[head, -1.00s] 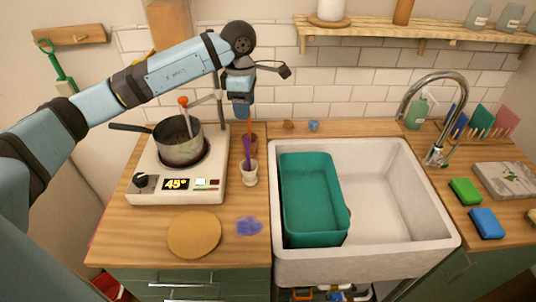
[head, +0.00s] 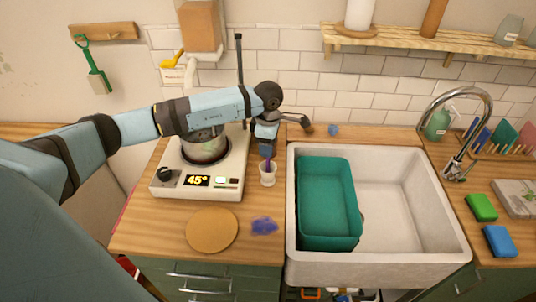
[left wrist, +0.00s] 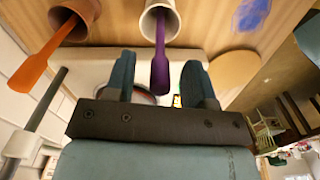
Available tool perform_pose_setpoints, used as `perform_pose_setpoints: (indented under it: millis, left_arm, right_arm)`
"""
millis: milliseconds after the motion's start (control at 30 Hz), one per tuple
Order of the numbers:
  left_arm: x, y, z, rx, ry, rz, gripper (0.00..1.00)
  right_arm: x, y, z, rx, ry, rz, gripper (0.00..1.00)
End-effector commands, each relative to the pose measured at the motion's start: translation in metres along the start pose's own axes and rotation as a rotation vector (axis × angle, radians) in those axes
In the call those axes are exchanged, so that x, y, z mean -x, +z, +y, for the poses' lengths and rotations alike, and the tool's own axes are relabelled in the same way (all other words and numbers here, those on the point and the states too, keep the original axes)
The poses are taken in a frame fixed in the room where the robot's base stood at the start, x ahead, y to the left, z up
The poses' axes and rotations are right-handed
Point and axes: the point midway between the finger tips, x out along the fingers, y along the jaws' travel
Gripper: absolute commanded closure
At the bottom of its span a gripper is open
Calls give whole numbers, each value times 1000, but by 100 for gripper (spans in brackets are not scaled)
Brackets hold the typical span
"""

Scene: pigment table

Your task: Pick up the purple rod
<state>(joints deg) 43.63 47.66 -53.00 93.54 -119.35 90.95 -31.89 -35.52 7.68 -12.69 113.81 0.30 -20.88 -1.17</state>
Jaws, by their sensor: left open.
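The purple rod (head: 268,164) stands in a white cup (head: 268,178) on the wooden counter, right of the hot plate. Only a short piece of it shows in the head view, below my left gripper (head: 267,152). In the left wrist view, the rod (left wrist: 160,62) sticks out of the white cup (left wrist: 172,22) and its wide end lies between the two open fingers in the picture. I see no finger contact with it. The right gripper is not in view.
An orange rod (left wrist: 37,63) in a brown cup (left wrist: 80,14) stands close beside the white cup. A pot (head: 206,146) sits on the hot plate (head: 190,190). Purple pigment (head: 264,226) and a round board (head: 212,230) lie in front. The sink (head: 415,215) is right.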

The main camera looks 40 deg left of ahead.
Motion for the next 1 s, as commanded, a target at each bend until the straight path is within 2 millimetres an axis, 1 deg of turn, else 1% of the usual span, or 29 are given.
perform_pose_setpoints:
  millis: [100, 300, 333, 367, 400, 467, 500, 533, 867, 1000]
  left_arm:
    - [-7, 0, 0, -1, 0, 0, 50]
    - [-8, 0, 0, -1, 1, 0, 50]
    - [-8, 0, 0, -1, 1, 0, 55]
    - [-8, 0, 0, -1, 1, 0, 62]
    - [-8, 0, 0, -1, 1, 0, 71]
    - [-8, 0, 0, -1, 1, 0, 85]
    - [-8, 0, 0, 0, 1, 0, 94]
    - [-8, 0, 0, -1, 1, 0, 100]
    - [-6, 0, 0, 0, 1, -1, 100]
    - [2, 0, 1, 0, 2, -1, 100]
  right_arm:
    - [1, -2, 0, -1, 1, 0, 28]
    - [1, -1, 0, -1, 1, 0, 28]
    - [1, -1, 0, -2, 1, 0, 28]
    - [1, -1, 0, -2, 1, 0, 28]
    - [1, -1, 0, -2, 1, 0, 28]
    - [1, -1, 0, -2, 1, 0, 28]
    - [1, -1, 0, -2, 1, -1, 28]
    - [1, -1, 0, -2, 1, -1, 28]
    - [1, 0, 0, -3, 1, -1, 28]
    - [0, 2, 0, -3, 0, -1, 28]
